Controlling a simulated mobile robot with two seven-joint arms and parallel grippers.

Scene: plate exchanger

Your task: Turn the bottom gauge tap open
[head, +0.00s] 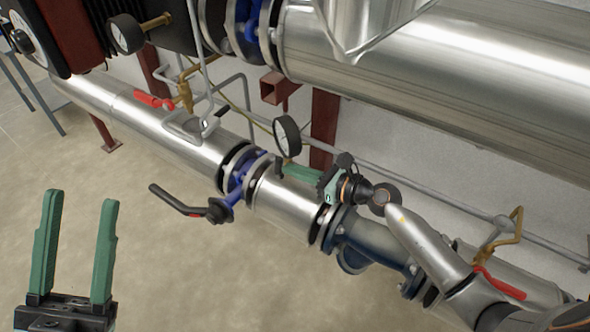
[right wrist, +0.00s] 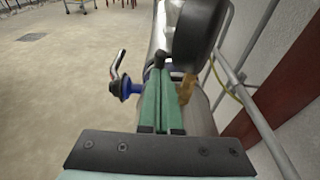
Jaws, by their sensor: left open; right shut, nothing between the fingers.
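The bottom gauge (head: 287,136) is a round dial with a dark rim, standing above the lower steel pipe (head: 285,205). In the right wrist view its dark back (right wrist: 200,38) is close, with a brass fitting (right wrist: 187,88) below it. The tap's handle cannot be made out. My right gripper (head: 286,168) is shut and empty, its green fingers just below the gauge. In the right wrist view the shut fingers (right wrist: 161,75) lie beside the brass fitting; contact cannot be told. My left gripper (head: 81,196) is open and empty, over the floor at lower left.
A black lever (head: 177,202) on a blue valve sticks out in front of the lower pipe. Red-handled taps sit at left (head: 153,101) and right (head: 500,283). Another gauge (head: 126,34) is at upper left. A large pipe (head: 430,60) runs above. The floor in front is clear.

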